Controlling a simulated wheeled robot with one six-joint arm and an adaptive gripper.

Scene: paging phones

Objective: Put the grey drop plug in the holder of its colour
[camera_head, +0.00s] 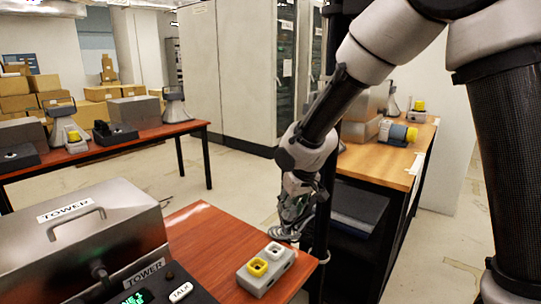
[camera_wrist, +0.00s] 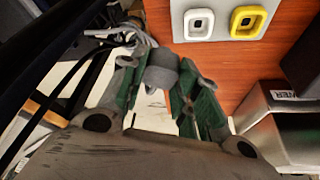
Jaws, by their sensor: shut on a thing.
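My gripper (camera_wrist: 160,88), with green-lined fingers, is shut on a grey drop plug (camera_wrist: 162,70) in the wrist view. In the head view my gripper (camera_head: 290,226) hangs beside the far right edge of the red-brown table, and the plug is hard to make out there. A grey holder block (camera_head: 269,277) stands near that table edge, with a yellow holder (camera_head: 258,266) and a whitish-grey holder (camera_head: 274,249) on top. The whitish holder (camera_wrist: 199,24) and the yellow holder (camera_wrist: 249,21) also show in the wrist view, apart from the plug.
A metal TOWER case (camera_head: 80,235) and a unit with a TALK button (camera_head: 181,291) stand left of the holder block. A dark post (camera_head: 321,215) is close behind my gripper. A second desk (camera_head: 385,160) stands beyond it. The table between case and block is clear.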

